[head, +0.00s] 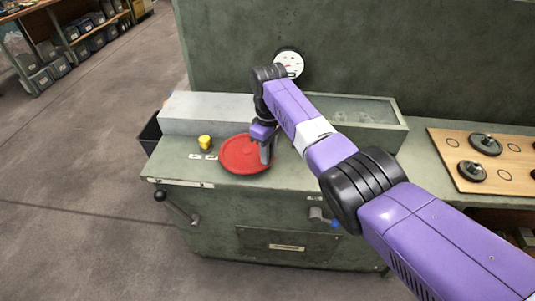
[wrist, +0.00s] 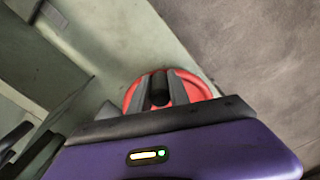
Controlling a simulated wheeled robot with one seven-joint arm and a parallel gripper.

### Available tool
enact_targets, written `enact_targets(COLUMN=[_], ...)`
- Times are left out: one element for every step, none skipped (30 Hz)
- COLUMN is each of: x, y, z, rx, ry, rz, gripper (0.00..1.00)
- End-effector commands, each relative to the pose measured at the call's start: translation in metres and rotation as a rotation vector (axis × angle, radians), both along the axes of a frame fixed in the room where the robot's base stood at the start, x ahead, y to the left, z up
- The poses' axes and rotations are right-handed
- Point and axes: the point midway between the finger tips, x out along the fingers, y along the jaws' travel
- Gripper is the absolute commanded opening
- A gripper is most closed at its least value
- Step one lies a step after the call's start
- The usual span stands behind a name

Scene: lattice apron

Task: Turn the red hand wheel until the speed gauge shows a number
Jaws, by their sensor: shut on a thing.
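The red hand wheel (head: 243,156) lies flat on the top of the green machine, left of the middle in the head view. It also shows in the wrist view (wrist: 194,88), partly hidden behind my gripper. My gripper (head: 266,158) points down at the right side of the wheel. In the wrist view its fingers (wrist: 158,90) are closed around a dark upright part, which looks like the wheel's handle. The round white gauge (head: 289,63) is on the upright back panel, partly covered by my arm. Its reading is too small to tell.
A yellow knob (head: 205,142) stands left of the wheel by small white labels. A grey block (head: 207,113) and an open tray (head: 360,110) lie behind. A wooden board (head: 470,180) with dark discs is at right. A black-knobbed lever (head: 175,204) sticks out at front left.

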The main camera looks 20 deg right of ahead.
Motion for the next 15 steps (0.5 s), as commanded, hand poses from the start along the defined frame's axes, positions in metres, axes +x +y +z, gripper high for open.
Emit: enact_targets(x=[0.0007, 0.0007, 0.0007, 0.0007, 0.0007, 0.0007, 0.0007, 0.0007, 0.0007, 0.0006, 0.0005, 0.0005, 0.0004, 0.0004, 0.0002], y=[-0.001, -0.001, -0.001, -0.001, -0.001, -0.001, -0.001, -0.001, -0.0009, -0.0008, -0.0008, -0.0006, -0.0006, -0.0005, -0.0005], z=[0.0012, 0.0012, 0.0012, 0.0012, 0.0013, 0.0013, 0.0013, 0.0012, 0.0011, 0.0011, 0.001, 0.0008, 0.0008, 0.0007, 0.0006], rx=[0.0, 0.0, 0.0, -0.001, 0.0, -0.001, -0.001, -0.001, -0.001, 0.0, 0.0, 0.0, 0.0, 0.0, -0.001], ry=[-0.002, -0.002, -0.002, -0.002, -0.003, -0.002, -0.002, -0.002, -0.002, -0.001, -0.001, -0.001, -0.001, -0.001, -0.001], rz=[-0.003, -0.003, -0.003, -0.003, -0.003, -0.003, -0.003, -0.003, -0.003, -0.003, -0.003, -0.002, -0.002, -0.002, -0.002], gripper=[0.0, 0.0, 0.0, 0.0, 0.0, 0.0, 0.28, 0.34, 0.42, 0.44, 0.44, 0.44, 0.44, 0.44, 0.44])
